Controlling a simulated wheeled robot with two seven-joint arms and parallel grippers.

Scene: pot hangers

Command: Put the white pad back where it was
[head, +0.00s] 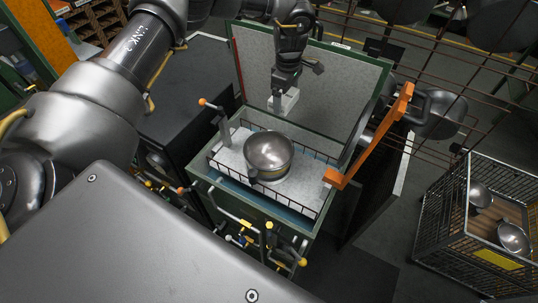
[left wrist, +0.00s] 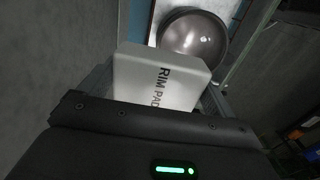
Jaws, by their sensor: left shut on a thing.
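The white pad (head: 284,103), lettered "RIM PAD", is held in my left gripper (head: 286,92). The pad fills the middle of the left wrist view (left wrist: 155,75), between the fingers. My left gripper is shut on it, above the back of the bench and in front of the upright grey panel (head: 310,90). A grey metal pot (head: 268,152) sits on the pale railed bench top (head: 232,161), in front of and below the pad; the pot also shows in the left wrist view (left wrist: 193,38). Pad and pot look apart. My right gripper is not in view.
An orange bar (head: 375,135) slants up at the bench's right. An orange-knobbed lever (head: 215,110) stands at its left. Several coloured handles (head: 245,235) stick out in front. A wire crate (head: 470,220) with pots stands at right, below a rack of hanging pots (head: 440,112).

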